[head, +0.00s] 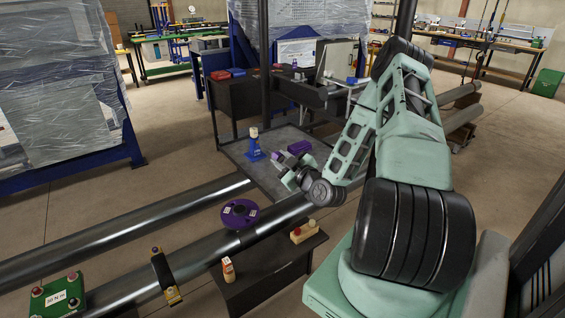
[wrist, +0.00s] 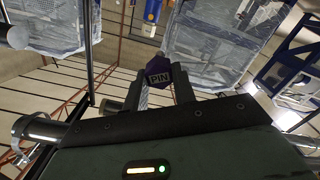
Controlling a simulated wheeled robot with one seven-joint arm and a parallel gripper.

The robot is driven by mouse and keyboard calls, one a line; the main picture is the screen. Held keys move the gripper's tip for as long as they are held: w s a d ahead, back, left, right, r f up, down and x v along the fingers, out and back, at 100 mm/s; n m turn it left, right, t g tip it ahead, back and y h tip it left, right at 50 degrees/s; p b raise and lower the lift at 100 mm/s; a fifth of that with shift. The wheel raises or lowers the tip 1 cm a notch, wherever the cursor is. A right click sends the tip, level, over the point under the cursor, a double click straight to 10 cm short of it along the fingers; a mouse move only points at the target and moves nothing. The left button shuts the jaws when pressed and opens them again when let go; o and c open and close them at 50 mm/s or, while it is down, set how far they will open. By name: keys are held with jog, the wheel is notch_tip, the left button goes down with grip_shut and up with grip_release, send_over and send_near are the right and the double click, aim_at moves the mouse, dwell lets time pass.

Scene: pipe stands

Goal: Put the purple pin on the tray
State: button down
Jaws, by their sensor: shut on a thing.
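My gripper (head: 278,160) is shut on the purple pin (wrist: 158,77), a faceted piece marked PIN that sits between the two fingers in the wrist view. In the head view a small purple patch shows at the fingertips, over the grey platform; I cannot tell its height above the surface. A small dark purple box-like thing (head: 299,147) is on the platform just right of and beyond the gripper. It may be the tray, but I cannot tell for sure.
A blue stand (head: 254,149) with a pale top stands on the grey platform (head: 236,149), left of my gripper. A dark bench (head: 262,268) in front holds a small bottle (head: 228,269) and a wooden block (head: 303,232).

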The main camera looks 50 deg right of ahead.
jog(key=shift+s+d, duration=0.1)
jog(key=shift+d, duration=0.4)
notch_tip(320, 180, down, 8)
jog(key=b, duration=0.6)
jog(key=shift+f+b, duration=0.15)
jog(key=shift+b, duration=0.2)
jog(key=shift+f+b, duration=0.3)
jog(key=shift+f, duration=0.1)
jog(key=c, duration=1.8)
grip_release()
jog(key=shift+c, duration=0.2)
jog(key=shift+o, duration=1.1)
jog(key=shift+o, duration=0.7)
jog(key=o, duration=0.5)
jog(key=shift+s, duration=0.1)
jog(key=shift+c, duration=0.2)
jog(key=shift+a, duration=0.1)
